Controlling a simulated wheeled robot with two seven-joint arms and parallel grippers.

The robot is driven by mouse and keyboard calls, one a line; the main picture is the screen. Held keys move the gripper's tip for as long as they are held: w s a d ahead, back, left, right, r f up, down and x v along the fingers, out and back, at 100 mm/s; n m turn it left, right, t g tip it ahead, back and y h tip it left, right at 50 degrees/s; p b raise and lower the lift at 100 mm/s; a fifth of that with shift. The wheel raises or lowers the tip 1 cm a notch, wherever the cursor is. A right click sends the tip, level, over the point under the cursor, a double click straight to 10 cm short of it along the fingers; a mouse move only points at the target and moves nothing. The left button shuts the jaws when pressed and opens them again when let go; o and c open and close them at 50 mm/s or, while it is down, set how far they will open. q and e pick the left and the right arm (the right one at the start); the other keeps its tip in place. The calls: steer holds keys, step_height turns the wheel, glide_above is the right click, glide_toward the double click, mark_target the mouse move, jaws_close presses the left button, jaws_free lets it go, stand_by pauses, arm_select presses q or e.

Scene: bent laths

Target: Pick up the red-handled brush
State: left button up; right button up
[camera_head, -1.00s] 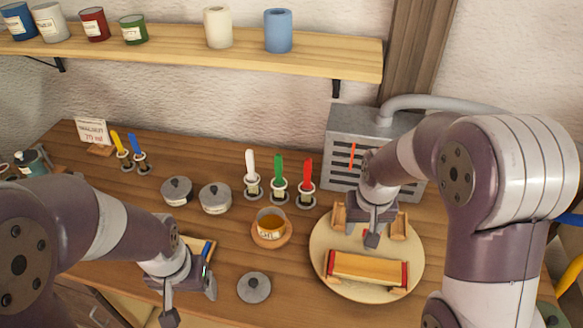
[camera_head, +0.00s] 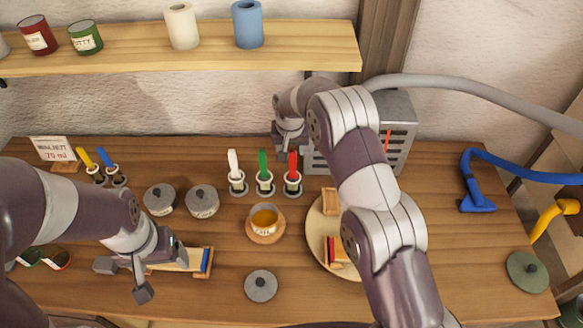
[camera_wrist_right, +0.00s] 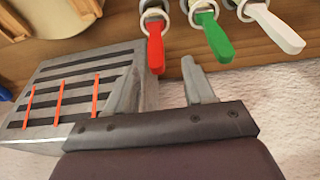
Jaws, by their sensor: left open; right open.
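The red-handled brush (camera_head: 293,168) stands handle up in a white ring holder, rightmost of a row of three. It also shows in the right wrist view (camera_wrist_right: 155,48). My right gripper (camera_head: 290,150) is behind the row, near the red handle; in its wrist view the open fingers (camera_wrist_right: 163,68) are apart, with the handle's end just ahead between the fingertip lines, not gripped. My left gripper (camera_head: 124,279) is open and empty at the lower left, by a wooden form with a blue end (camera_head: 206,262).
A green-handled brush (camera_head: 264,166) and a white-handled brush (camera_head: 234,165) stand close beside the red one. A grey slatted box (camera_head: 398,135) is right of my right gripper. A cup of amber liquid (camera_head: 264,219) stands in front. A round board (camera_head: 316,240) lies partly behind my right arm.

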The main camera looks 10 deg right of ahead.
mark_target(293, 159)
steer(key=p+x, duration=0.1)
steer(key=x, duration=0.1)
steer(key=p+x, duration=0.1)
steer(key=x, duration=0.2)
steer(key=p+x, duration=0.2)
steer(key=shift+w+d+f, duration=0.1)
steer(key=shift+w+d, duration=0.05)
steer(key=shift+d, duration=0.2)
steer(key=shift+w+f, duration=0.15)
steer(key=shift+f, duration=0.3)
jaws_close()
